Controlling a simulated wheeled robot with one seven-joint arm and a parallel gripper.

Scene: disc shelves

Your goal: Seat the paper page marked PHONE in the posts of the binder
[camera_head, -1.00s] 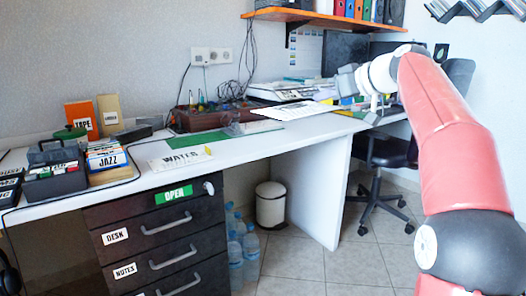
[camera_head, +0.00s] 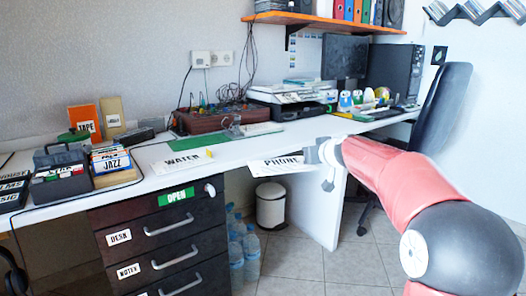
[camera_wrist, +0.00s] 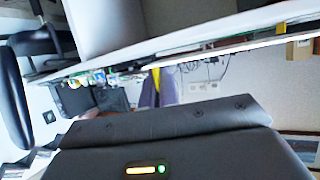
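The white paper page marked PHONE (camera_head: 281,164) is held out flat beyond the front edge of the desk in the head view, its lettering facing up. My gripper (camera_head: 318,154) is shut on its right end; the fingertips are small and not clear there. In the wrist view a thin pale strip (camera_wrist: 232,47) looks like the page seen nearly edge-on. What looks like the binder, a flat green board (camera_head: 196,149) with small metal posts (camera_head: 234,125), lies on the desk, left of and behind the page, apart from it.
A white sheet marked WATER (camera_head: 183,160) lies on the desk in front of the green board. A brown case with cables (camera_head: 210,118) and a printer (camera_head: 287,96) stand behind. Card boxes (camera_head: 110,165) stand at the left. A drawer unit (camera_head: 160,245) and a white bin (camera_head: 271,205) are below.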

